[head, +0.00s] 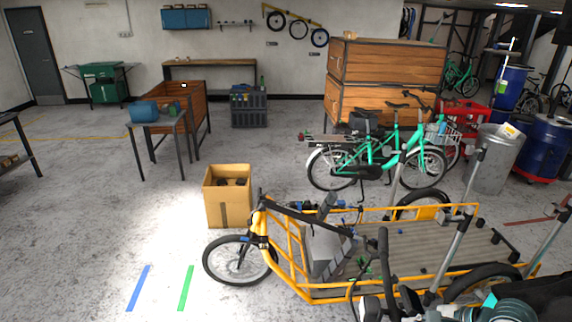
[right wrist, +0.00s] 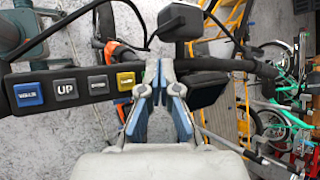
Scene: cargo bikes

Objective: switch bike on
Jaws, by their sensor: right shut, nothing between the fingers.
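The orange-framed cargo bike (head: 292,262) with a long grey deck stands in the front right of the head view. In the right wrist view, a black control panel (right wrist: 47,76) on its handlebar carries a blue button (right wrist: 28,94), a grey button marked UP (right wrist: 65,90), a dark button (right wrist: 98,86) and a yellow button (right wrist: 125,80). My right gripper (right wrist: 159,68) is shut and empty, its fingertips just right of the yellow button. I cannot tell whether they touch the bar. My left gripper is not in view.
A black box (right wrist: 180,20) stands above the bar near my right fingertips, with cables around it. A cardboard box (head: 229,197) stands behind the bike's front wheel. Green bikes (head: 375,157) stand behind it.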

